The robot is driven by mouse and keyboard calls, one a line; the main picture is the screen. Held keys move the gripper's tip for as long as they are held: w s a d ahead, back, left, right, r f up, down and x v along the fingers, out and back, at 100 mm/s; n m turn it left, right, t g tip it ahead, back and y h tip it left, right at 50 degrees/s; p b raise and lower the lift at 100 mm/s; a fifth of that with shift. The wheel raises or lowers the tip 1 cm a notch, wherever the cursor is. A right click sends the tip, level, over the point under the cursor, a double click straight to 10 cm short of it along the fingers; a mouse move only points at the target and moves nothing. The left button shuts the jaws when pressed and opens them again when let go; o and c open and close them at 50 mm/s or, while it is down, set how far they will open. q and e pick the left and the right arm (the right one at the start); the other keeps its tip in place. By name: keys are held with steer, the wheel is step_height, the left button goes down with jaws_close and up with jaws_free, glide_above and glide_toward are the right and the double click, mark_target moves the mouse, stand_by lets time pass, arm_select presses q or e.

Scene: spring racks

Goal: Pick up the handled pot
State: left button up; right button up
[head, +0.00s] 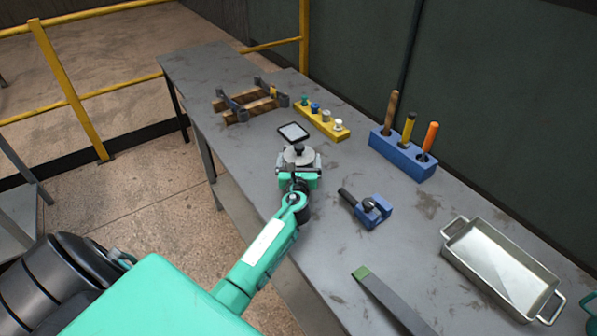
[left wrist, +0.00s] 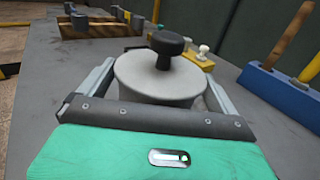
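The handled pot is a round, light grey pot (left wrist: 150,85) with a black knob on top. In the left wrist view it stands upright between my fingers. In the head view its grey top (head: 297,155) shows beyond my wrist, over the near left part of the workbench. My left gripper (left wrist: 160,78) is open around it, one finger on each side. It is hard to tell whether the fingers touch the pot's sides. The pot's base is hidden by my gripper. My right gripper is not in view.
A black-framed plate (head: 293,132) lies just behind the pot. A yellow block with several pegs (head: 322,122) and a blue tool holder (head: 402,155) stand farther right. A blue clamp-like tool (head: 372,212) and a metal two-handled tray (head: 454,252) are on the right. Wooden pieces (head: 248,104) lie behind.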

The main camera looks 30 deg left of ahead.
arm_select(q)
steer(key=c, duration=1.4)
steer(key=shift+r, duration=0.1)
